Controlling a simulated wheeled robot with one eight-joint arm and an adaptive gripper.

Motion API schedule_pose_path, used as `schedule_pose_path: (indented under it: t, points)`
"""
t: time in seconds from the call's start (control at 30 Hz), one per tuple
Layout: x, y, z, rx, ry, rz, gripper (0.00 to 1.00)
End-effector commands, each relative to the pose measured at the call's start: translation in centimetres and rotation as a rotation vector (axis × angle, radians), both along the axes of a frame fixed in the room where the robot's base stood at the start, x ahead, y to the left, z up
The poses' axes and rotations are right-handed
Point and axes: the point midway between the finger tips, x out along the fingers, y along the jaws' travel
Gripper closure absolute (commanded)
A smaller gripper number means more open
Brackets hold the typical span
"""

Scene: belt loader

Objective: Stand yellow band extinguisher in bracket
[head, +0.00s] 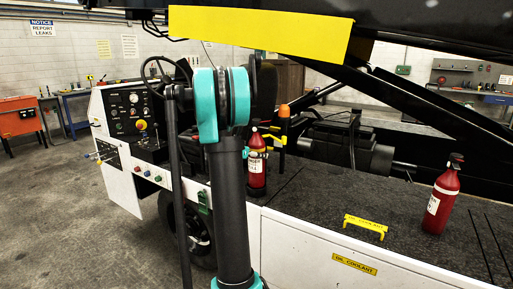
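A red extinguisher with a black top and white label (257,178) stands upright on the dark deck near the middle, just right of my arm. Yellow shows around its upper part, but I cannot tell band from bracket strap there. A dark upright post with an orange top (283,125) is right behind it. A second red extinguisher (439,205) with a white label and no visible yellow band stands upright on the deck at the right. My arm's teal and black links fill the centre. A small teal part (245,153) shows beside the first extinguisher; my gripper's fingers are hidden.
A yellow handle-like bar (365,226) sits on the deck near its front edge. The control panel (137,120) and steering wheel (166,76) are at left. A yellow-edged boom (260,32) crosses overhead. Dark deck between the extinguishers is mostly clear.

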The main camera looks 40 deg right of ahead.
Motion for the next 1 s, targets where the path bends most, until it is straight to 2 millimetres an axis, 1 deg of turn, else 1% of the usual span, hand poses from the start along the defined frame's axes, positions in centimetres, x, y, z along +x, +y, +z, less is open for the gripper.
schedule_pose_path:
  t: [0.17,0.4,0.8,0.83,0.97,1.0]
  points:
    - [0.0,0.0,-0.9,-0.001,0.001,0.000,0.93]
    - [0.0,0.0,-3.6,-0.001,0.001,0.000,0.93]
    - [0.0,0.0,-4.0,-0.001,0.001,0.000,0.93]
    - [0.0,0.0,-4.1,0.000,0.000,0.000,0.31]
    - [0.0,0.0,-4.1,0.000,0.000,0.000,0.15]
    - [0.0,0.0,-4.1,0.000,0.000,0.000,0.13]
